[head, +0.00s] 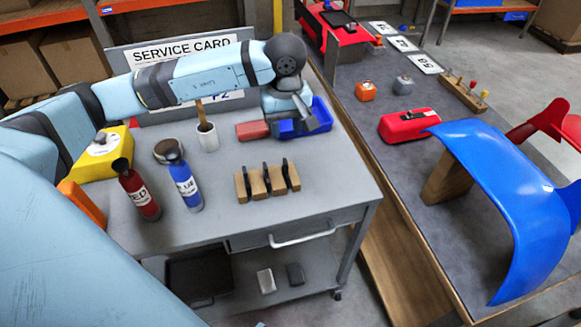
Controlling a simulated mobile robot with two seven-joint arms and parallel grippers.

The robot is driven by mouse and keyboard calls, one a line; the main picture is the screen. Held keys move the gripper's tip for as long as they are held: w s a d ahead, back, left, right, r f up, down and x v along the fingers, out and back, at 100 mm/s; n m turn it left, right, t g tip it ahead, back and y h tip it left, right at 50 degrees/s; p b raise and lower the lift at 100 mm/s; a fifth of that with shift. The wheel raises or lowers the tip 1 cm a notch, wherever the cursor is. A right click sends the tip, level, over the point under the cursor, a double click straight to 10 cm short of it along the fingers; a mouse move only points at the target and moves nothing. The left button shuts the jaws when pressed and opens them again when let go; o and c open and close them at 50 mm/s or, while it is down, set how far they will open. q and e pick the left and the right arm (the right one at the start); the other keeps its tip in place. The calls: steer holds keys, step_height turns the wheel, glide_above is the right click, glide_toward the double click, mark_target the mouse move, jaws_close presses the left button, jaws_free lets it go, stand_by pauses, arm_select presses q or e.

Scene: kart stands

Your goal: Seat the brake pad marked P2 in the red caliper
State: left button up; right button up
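My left gripper (306,118) is at the back right of the grey cart, over the blue bin (290,129). Its fingers are small and partly hidden, so I cannot tell whether they are open or hold anything. Several dark upright pads (266,178) stand in a wooden rack (257,190) at the middle of the cart; no marking is readable on them. A red block (253,130) lies left of the bin. A larger red body (408,126) sits on the right bench; I cannot tell which is the caliper. My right gripper is out of view.
A red bottle (139,191), a blue bottle (185,185), a white cup (208,139) and a yellow box (103,154) crowd the cart's left. The service card (190,52) stands behind my arm. A blue curved panel (497,190) covers the right bench's front. The cart's front right is clear.

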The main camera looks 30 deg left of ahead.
arm_select(q)
glide_above(285, 161)
step_height(285, 161, down, 5)
steer(key=shift+w, duration=0.1)
steer(key=shift+w+f, duration=0.1)
steer(key=shift+f, duration=1)
step_height(285, 161, down, 4)
steer(key=shift+f+p, duration=0.1)
steer(key=shift+p, duration=0.45)
jaws_close()
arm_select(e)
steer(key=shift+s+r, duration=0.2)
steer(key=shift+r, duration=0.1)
